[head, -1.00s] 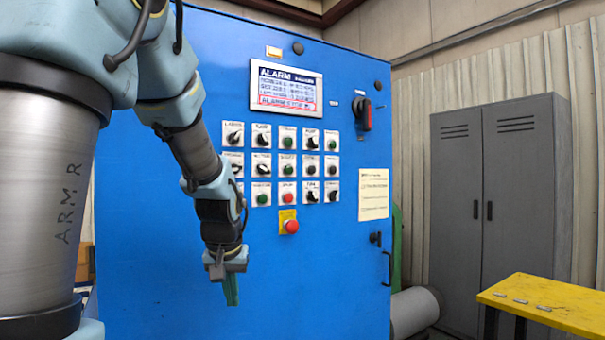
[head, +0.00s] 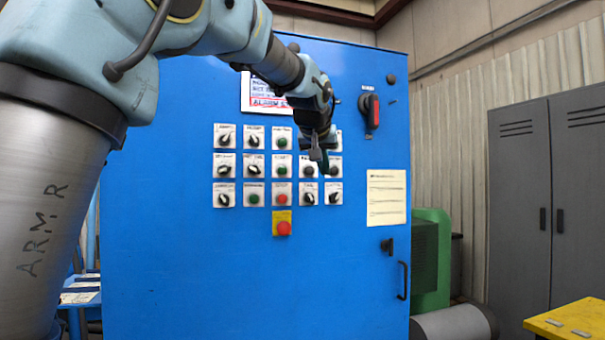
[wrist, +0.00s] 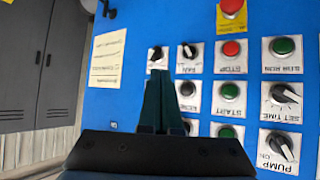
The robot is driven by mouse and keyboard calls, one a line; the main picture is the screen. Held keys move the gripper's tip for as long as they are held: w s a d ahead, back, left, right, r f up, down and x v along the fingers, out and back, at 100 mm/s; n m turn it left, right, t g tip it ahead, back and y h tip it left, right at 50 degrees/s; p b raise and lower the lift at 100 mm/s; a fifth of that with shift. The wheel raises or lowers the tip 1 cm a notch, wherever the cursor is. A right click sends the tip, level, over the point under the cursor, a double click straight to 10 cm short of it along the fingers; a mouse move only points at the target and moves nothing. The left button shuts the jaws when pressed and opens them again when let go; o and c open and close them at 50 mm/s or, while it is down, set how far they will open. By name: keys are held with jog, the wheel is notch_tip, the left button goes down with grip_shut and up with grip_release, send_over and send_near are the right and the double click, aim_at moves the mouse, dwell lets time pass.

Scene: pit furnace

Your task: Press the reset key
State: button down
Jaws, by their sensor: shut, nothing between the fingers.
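The blue control panel (head: 200,260) carries rows of labelled buttons and knobs. I cannot make out a reset label in either view. My gripper (head: 325,168) is shut and empty, in front of the right-hand columns. In the wrist view, where the panel appears upside down, its dark green fingers (wrist: 160,75) point at the panel just below a black knob (wrist: 158,54) and cover part of the panel there. A black button (wrist: 189,90) with a partly hidden label is just right of the fingers. I cannot tell whether the fingertips touch anything.
A red STOP button (wrist: 231,50) and a green START button (wrist: 229,91) are close by. A red mushroom button (head: 283,228) on a yellow plate is below the rows. A red-handled switch (head: 370,112) is at upper right. A grey cabinet (head: 545,190) stands to the right.

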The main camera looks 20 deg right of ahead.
jog(key=shift+d+r, duration=0.1)
jog(key=shift+r, duration=0.15)
jog(key=p, duration=0.6)
send_near(309, 171)
jog(key=shift+w+d+f, duration=0.35)
jog(key=shift+d+f, duration=0.35)
jog(key=shift+f, duration=0.05)
jog(key=shift+w+d+f, duration=0.4)
jog(key=shift+d+f, duration=0.3)
jog(key=shift+f, duration=0.1)
jog(key=shift+w+d+f, duration=0.35)
jog(key=shift+d+f, duration=0.3)
jog(key=shift+f, duration=0.1)
jog(key=shift+w, duration=0.4)
